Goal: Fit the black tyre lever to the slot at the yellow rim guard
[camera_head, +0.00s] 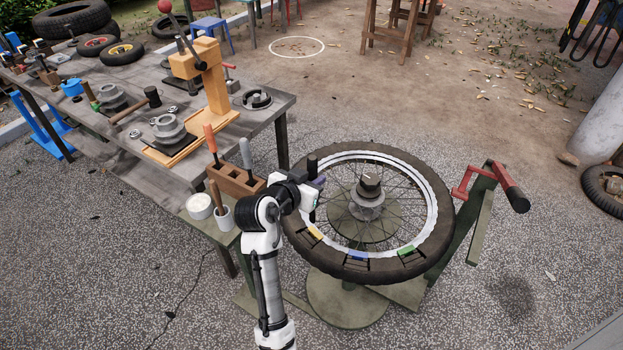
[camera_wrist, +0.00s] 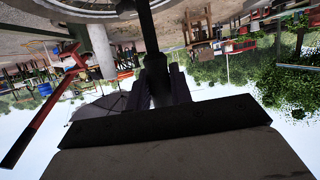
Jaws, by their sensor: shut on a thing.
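The black tyre lever (camera_head: 312,167) stands roughly upright in my gripper (camera_head: 314,184), above the left part of the wheel's rim. In the wrist view the dark lever (camera_wrist: 149,32) runs up from between the fingers of my gripper (camera_wrist: 160,88), which is shut on it. The yellow rim guard (camera_head: 314,233) sits on the near left of the rim, below and apart from my gripper. The slot at this guard is too small to make out. The wheel (camera_head: 435,206) lies flat on a green stand.
A blue guard (camera_head: 357,257) and a green guard (camera_head: 407,250) sit along the near rim. A hub (camera_head: 369,190) rises at the wheel's centre. A red-handled arm (camera_head: 507,185) stands right. A wooden tool block (camera_head: 233,182) and the workbench (camera_head: 270,108) are left.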

